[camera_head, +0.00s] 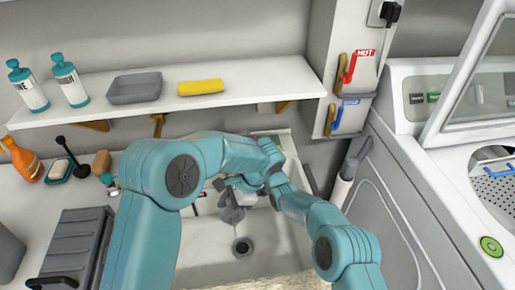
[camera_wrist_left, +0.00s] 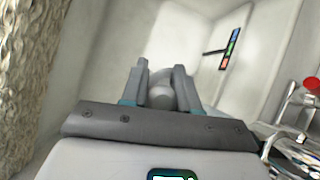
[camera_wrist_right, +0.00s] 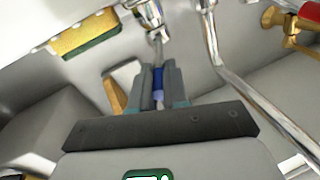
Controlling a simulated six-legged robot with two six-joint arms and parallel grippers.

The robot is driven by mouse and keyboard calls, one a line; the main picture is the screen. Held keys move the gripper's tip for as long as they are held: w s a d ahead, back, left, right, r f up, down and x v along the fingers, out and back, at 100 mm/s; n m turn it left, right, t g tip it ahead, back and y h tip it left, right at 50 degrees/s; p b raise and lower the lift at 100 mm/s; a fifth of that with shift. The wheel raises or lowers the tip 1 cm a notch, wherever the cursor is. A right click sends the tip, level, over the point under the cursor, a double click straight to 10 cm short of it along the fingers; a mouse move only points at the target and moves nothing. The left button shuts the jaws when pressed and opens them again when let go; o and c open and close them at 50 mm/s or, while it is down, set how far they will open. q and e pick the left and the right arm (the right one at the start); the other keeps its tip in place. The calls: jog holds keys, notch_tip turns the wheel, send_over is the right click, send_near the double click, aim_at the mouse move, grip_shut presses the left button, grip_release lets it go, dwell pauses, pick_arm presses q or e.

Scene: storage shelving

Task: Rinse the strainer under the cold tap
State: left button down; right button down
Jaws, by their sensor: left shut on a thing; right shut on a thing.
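My left gripper (camera_head: 232,213) is low over the white sink basin (camera_head: 285,245), above and behind the drain (camera_head: 242,247). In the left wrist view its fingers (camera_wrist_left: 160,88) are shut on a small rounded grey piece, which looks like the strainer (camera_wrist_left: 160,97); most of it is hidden. My right gripper is at the back of the sink, largely hidden by my arms in the head view. In the right wrist view its fingers (camera_wrist_right: 158,88) are shut on the blue-marked cold tap handle (camera_wrist_right: 158,76), below the chrome fitting (camera_wrist_right: 152,17). No water stream is clearly visible.
Red (camera_head: 348,68) and blue (camera_head: 337,118) wall valves are at the right. A chrome pipe (camera_wrist_right: 235,85) runs close beside my right gripper. A speckled edge (camera_head: 255,283) borders the sink.

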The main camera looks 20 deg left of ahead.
jog(key=shift+r, duration=0.15)
jog(key=c, duration=1.1)
grip_release()
jog(key=v, duration=1.2)
jog(key=shift+w, duration=0.1)
